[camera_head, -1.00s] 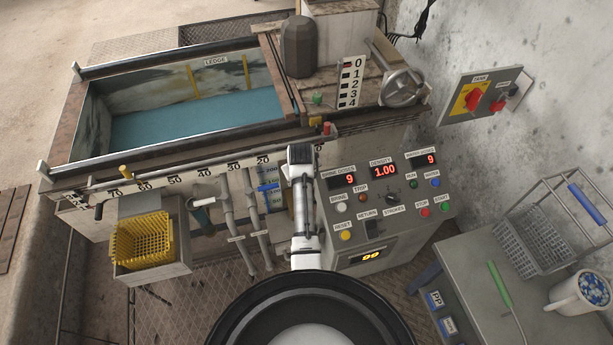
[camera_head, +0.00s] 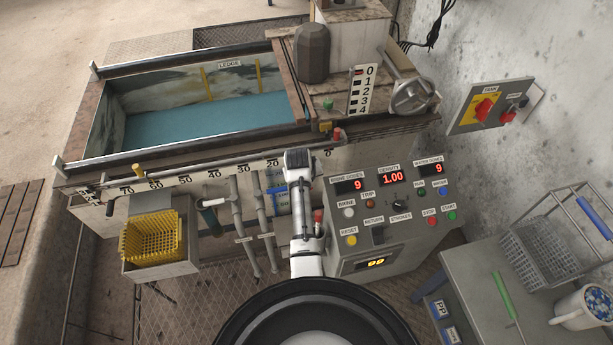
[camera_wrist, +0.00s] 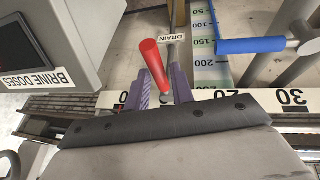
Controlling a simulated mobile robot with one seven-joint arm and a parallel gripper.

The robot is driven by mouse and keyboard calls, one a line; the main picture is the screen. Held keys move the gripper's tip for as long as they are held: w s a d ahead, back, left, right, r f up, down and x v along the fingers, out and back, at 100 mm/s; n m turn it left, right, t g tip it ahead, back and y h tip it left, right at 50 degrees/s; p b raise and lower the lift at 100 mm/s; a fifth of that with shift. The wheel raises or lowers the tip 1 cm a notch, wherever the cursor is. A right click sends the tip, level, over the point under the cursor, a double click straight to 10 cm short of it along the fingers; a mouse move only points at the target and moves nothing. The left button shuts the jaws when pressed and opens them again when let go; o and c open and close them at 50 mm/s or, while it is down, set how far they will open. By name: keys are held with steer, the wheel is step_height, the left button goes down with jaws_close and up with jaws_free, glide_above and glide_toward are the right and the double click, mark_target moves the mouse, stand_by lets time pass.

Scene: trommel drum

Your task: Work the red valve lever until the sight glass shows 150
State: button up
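The red valve lever (camera_wrist: 153,62) is in the wrist view, by a DRAIN label and a pipe. My gripper (camera_wrist: 163,80) has its two purple fingers apart, one on each side of the lever's lower end; I cannot tell whether they touch it. The sight glass (camera_wrist: 208,48) is a pale strip with numbers to the right of the lever; 100, 150 and 200 can be read, but the liquid level is not clear. In the head view my arm partly covers the sight glass (camera_head: 280,202), and a red bit of the lever (camera_head: 318,215) shows beside the arm.
A blue lever (camera_wrist: 250,45) on a pipe is close to the right of the sight glass. The numbered rail (camera_wrist: 260,97) crosses below the fingers. The control panel (camera_head: 393,210) stands right of my arm, and a yellow basket (camera_head: 152,237) sits left. The tank (camera_head: 200,125) is behind.

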steer(key=shift+o, duration=1.2)
steer(key=b+v, duration=0.1)
steer(key=v, duration=1.2)
steer(key=shift+s+r, duration=0.15)
steer(key=shift+r, duration=0.2)
